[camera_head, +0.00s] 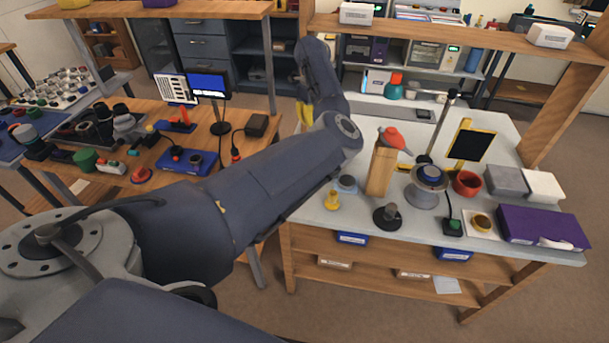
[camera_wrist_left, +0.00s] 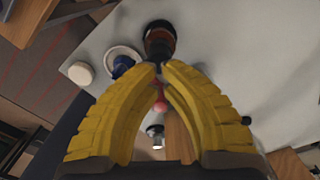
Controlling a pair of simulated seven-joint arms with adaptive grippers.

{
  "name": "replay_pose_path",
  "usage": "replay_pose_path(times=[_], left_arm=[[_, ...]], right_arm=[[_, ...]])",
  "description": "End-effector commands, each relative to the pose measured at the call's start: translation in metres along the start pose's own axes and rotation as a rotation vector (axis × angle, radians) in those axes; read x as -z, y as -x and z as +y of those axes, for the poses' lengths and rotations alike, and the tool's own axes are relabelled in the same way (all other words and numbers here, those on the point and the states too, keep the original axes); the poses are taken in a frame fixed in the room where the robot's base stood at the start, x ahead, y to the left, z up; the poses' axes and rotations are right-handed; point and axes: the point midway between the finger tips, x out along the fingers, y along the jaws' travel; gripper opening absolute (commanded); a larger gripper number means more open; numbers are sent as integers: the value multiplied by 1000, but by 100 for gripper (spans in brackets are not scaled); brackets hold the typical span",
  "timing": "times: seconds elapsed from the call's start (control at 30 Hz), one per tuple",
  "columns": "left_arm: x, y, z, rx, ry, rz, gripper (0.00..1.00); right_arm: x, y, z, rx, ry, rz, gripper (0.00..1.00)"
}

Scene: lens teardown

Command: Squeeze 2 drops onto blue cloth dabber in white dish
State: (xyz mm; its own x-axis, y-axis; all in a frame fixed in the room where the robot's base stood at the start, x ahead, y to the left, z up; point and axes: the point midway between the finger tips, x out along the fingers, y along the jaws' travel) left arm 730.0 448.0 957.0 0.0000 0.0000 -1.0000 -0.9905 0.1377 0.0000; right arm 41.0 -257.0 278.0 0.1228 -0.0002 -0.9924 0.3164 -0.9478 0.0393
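An amber bottle (camera_wrist_left: 160,44) with a dark end shows at my left fingertips in the left wrist view. My left gripper (camera_wrist_left: 161,69) has its yellow fingers drawn close together at the tips and appears shut on the bottle; the fingertips hide the contact. A white dish (camera_wrist_left: 138,54) lies just left of the bottle, with the blue dabber (camera_wrist_left: 122,66) in it, apart from my fingers. In the head view the left gripper (camera_head: 304,117) shows only partly behind my arm, which hides the dish and bottle. My right gripper is not in view.
A wooden block (camera_head: 382,167), a red blower (camera_head: 393,137), a lens stand (camera_head: 428,187) and a red cup (camera_head: 467,183) crowd the bench. A white disc (camera_wrist_left: 82,73) lies left of the dish. The bench top right of the bottle is clear in the wrist view.

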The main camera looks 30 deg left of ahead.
Motion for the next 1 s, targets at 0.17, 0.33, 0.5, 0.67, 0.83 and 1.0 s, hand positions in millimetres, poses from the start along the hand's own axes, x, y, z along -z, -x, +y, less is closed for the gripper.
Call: replay_pose_path(times=[0.17, 0.33, 0.5, 0.67, 0.83, 1.0], left_arm=[[0, -2, 0, 0, 0, 0, 0], [0, -7, 0, 0, 0, 1, 0], [0, -12, 0, -1, -1, 0, 0], [0, -17, 0, -1, 0, 0, 0], [0, -22, 0, -1, 0, 1, 0], [0, -26, 0, -1, -1, 0, 0]], right_arm=[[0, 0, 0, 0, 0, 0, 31], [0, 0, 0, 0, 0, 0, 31], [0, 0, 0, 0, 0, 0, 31], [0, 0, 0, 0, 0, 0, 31], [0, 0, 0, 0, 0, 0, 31], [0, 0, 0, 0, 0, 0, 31]])
